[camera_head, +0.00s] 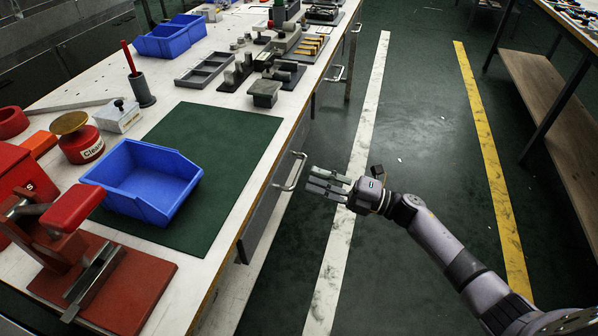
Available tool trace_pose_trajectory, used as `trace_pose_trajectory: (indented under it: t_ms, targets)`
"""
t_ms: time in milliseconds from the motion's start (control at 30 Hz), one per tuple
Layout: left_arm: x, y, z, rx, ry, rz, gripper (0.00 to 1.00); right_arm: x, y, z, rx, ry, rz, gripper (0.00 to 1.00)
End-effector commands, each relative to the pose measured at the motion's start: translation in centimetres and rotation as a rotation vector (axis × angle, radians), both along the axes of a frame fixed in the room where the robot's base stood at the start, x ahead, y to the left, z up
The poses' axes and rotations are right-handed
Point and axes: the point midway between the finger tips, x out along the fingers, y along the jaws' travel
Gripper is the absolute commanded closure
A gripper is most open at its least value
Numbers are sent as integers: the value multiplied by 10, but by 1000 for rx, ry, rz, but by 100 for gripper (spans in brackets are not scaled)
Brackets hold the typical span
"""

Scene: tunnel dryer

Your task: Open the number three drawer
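The drawer nearest me (262,215) is set in the workbench's right side, under the top, and looks closed. Its metal bar handle (291,172) sticks out toward the aisle. Further along the same side are a second handle (336,74) and a third one (356,28). I see no numbers on the drawers. My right gripper (312,184) comes in from the lower right. Its fingers point left toward the nearest handle, look spread apart and hold nothing. A small gap shows between fingertips and handle. My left gripper is not in view.
The workbench carries a green mat (215,130), a blue bin (145,185), a red press (75,240) and several tools. The aisle floor with a white line (360,130) and a yellow line (490,165) is clear. Another bench (560,110) stands at the right.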

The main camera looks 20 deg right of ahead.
Motion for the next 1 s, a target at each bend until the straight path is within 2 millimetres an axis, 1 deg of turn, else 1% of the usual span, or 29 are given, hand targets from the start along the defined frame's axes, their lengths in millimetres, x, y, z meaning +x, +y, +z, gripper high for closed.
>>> trace_pose_trajectory:
  t_ms: [33, 100, 200, 300, 433, 667, 767, 1000]
  targets:
    - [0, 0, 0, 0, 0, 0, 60, 7, 9, 3, 2, -2, 0, 70]
    - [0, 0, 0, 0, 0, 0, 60, 13, 19, 5, 1, -2, 1, 70]
    - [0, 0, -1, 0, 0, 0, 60, 21, 31, 7, 1, -1, 0, 70]
    - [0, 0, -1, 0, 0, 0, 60, 26, 38, 9, 1, 0, -1, 70]
    - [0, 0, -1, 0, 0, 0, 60, 29, 43, 9, 0, 0, -1, 70]
    - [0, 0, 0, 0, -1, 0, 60, 30, 43, 9, -1, 1, -1, 70]
    - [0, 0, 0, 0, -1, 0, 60, 30, 43, 9, -1, 1, -1, 75]
    - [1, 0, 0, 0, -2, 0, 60, 30, 43, 9, -1, 1, -1, 91]
